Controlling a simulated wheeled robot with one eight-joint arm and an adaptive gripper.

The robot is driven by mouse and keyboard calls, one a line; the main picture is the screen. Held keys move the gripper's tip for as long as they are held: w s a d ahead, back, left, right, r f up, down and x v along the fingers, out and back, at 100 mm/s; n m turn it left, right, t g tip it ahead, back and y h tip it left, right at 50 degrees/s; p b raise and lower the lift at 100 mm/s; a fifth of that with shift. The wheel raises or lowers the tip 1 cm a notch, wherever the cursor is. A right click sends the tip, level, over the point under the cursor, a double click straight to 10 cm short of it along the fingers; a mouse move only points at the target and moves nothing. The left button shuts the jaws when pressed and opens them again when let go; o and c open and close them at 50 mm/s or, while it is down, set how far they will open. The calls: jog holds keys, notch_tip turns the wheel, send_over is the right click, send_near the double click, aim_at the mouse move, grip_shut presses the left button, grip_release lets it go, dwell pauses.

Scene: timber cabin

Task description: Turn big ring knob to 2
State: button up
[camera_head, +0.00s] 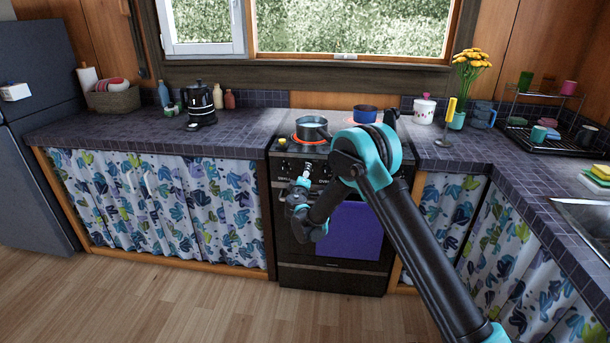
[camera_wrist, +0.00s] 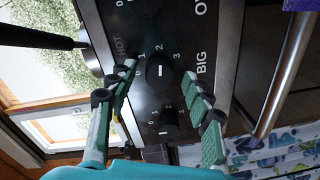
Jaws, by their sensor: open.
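In the wrist view, a dark round knob (camera_wrist: 160,70) with a short white mark sits on the black stove panel (camera_wrist: 135,20). Figures including 1, 2 and 3 are printed around it, and the label BIG (camera_wrist: 201,62) is beside it. Which figure the mark points at is not clear. My gripper (camera_wrist: 160,74) is open, with its tips on either side of this knob in the picture; contact cannot be told. A second numbered knob (camera_wrist: 168,124) is lower in the picture. In the head view, my gripper (camera_head: 303,180) is in front of the stove (camera_head: 290,255).
A grey pot (camera_head: 311,130) stands on a red-glowing ring, and a blue pot (camera_head: 364,114) is behind it. The oven handle (camera_wrist: 285,75) is right of the knobs in the wrist view. A purple towel (camera_head: 352,231) hangs on the stove front. The wooden floor (camera_head: 160,305) is clear.

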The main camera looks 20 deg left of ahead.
jog(key=v, duration=1.1)
jog(key=shift+s, duration=0.25)
jog(key=shift+d, duration=0.1)
jog(key=w+d+r+m+g+h, duration=0.1)
jog(key=w+d+r+m+h, duration=0.15)
jog(key=d, duration=0.85)
jog(key=w+d+r+m+g+h, duration=0.2)
jog(key=w+d+m+h, duration=0.1)
jog(key=d, duration=0.9)
jog(key=s+d+r+m+g+h, duration=0.1)
jog(key=s+d+m+g, duration=0.15)
jog(key=d, duration=0.65)
jog(key=s+d+m+g+h, duration=0.1)
jog(key=s+d+m, duration=0.15)
jog(key=d, duration=0.55)
jog(key=s+d+f+m+g, duration=0.1)
jog(key=s+d+m+g, duration=0.2)
jog(key=s+d, duration=0.9)
jog(key=s+d+f+m+g+y, duration=0.1)
jog(key=s+f, duration=0.1)
jog(key=s, duration=0.6)
jog(key=s+d+f+m+g+y, duration=0.2)
jog(key=s, duration=0.7)
jog(key=shift+d+f, duration=0.3)
jog(key=shift+f, duration=0.1)
